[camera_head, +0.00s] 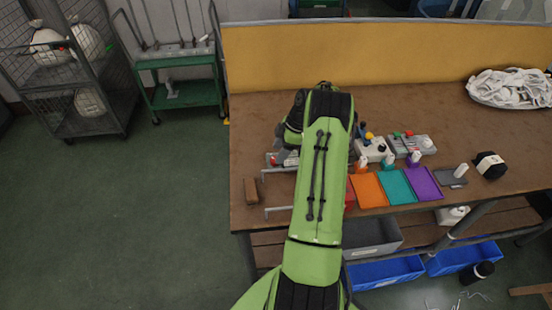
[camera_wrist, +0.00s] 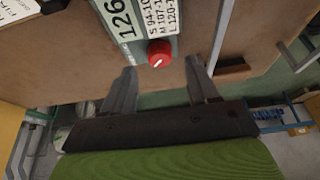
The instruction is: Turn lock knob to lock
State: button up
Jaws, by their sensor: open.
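The red lock knob (camera_wrist: 159,53) shows in the wrist view, round with a white pointer mark on its face. It sits at the end of a grey plate with a white label (camera_wrist: 121,18) reading 126 and a second size label beside it. My gripper (camera_wrist: 161,67) is open, with its two grey fingers spread to either side of the knob in the picture. Nothing is held between them. I cannot tell how far the fingertips stand from the knob, or whether they touch it. In the head view my green arm covers much of this area, and I cannot make out the knob clearly.
The brown table (camera_head: 420,110) carries orange (camera_head: 368,190), teal (camera_head: 395,185) and purple (camera_head: 422,184) trays right of my arm. A brown block (camera_head: 251,191) lies near its left edge. White cloth (camera_head: 510,88) is piled at far right. A yellow panel (camera_head: 400,55) stands behind.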

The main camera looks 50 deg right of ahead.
jog(key=x, duration=0.3)
jog(key=shift+f, duration=0.2)
jog(key=c, duration=1)
jog(key=shift+c, duration=0.2)
